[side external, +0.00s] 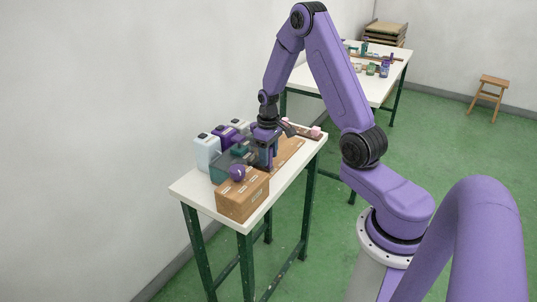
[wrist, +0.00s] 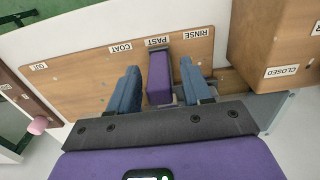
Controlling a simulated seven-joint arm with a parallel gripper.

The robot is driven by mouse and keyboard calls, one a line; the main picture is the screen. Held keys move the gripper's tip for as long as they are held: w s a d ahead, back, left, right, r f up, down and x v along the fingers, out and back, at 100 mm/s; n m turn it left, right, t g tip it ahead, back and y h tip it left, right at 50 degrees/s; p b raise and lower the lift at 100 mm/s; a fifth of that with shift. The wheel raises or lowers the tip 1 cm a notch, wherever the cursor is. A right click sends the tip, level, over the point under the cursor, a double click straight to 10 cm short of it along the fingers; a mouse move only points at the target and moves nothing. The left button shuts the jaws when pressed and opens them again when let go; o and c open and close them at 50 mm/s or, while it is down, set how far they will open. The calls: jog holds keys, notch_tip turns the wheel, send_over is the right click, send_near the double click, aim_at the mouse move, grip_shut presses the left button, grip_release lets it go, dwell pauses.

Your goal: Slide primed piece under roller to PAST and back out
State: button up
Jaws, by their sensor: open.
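A wooden board (wrist: 85,80) carries the labels OUT, COAT, PAST and RINSE along its edge in the wrist view; it also shows on the white table in the side view (side external: 291,150). An upright purple and grey block (wrist: 159,82) stands by the PAST label. My gripper (wrist: 160,88) is open, with one blue-grey finger on each side of this block. Whether the fingers touch it I cannot tell. In the side view my gripper (side external: 266,150) is low over the table and its fingertips are hard to make out. I cannot clearly identify the roller or primed piece.
A brown box (side external: 243,197) with a purple ball (side external: 237,172) on it stands at the near end; its CLOSED label shows in the wrist view (wrist: 282,71). Several containers (side external: 208,152) stand along the wall side. A pink knob (wrist: 38,125) lies beyond the OUT end.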

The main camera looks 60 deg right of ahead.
jog(key=shift+f, duration=0.1)
grip_shut()
jog(key=shift+d, duration=0.1)
jog(key=d, duration=1.9)
jog(key=shift+d, duration=0.3)
grip_release()
